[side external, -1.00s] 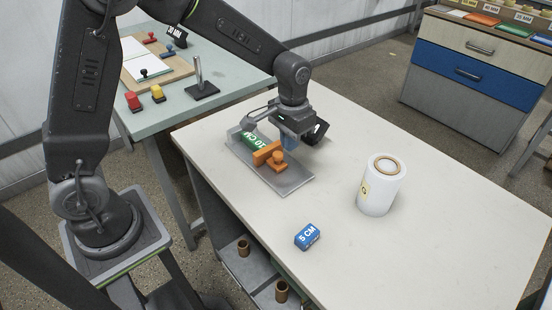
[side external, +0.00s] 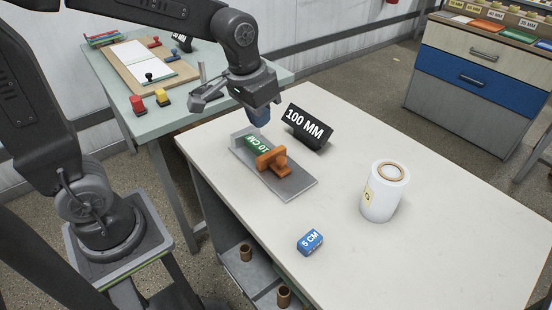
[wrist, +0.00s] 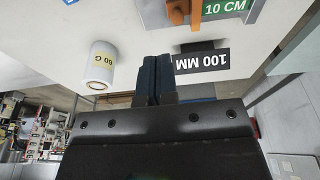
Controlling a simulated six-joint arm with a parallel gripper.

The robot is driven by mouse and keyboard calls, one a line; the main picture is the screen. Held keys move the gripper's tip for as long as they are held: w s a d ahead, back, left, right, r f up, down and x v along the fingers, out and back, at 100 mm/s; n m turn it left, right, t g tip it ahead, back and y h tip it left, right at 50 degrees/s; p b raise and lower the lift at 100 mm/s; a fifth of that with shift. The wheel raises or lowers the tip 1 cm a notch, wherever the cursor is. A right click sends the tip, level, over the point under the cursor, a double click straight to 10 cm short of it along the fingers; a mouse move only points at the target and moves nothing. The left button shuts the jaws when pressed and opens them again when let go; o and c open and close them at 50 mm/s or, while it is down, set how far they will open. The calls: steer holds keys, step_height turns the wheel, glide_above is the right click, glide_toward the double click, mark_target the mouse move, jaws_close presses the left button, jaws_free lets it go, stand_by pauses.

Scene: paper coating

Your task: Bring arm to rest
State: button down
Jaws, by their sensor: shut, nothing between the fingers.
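My gripper (side external: 259,117) is raised above the far end of the grey tray on the white table. In the wrist view its two dark blue fingers (wrist: 153,80) are together with nothing between them. The grey metal tray (side external: 295,190) holds a green block marked 10 CM (side external: 258,145) and an orange-brown handled tool (side external: 271,161). Both also show at the top of the wrist view, the green block (wrist: 226,9) at the right. The gripper touches none of these things that I can see.
A black 100 MM sign (side external: 306,126) stands just right of the gripper. A white roll (side external: 384,194) and a blue 5 CM block (side external: 310,242) stand on the table. A side table (side external: 189,108) with stamps is behind left. The table's right side is clear.

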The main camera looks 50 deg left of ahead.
steer(key=s+a+r+t, duration=0.1)
steer(key=s+r+t, duration=0.2)
steer(key=s, duration=0.9)
steer(key=shift+s+a+r, duration=0.15)
steer(key=shift+s+r, duration=0.1)
steer(key=shift+s, duration=0.1)
stand_by(0.6)
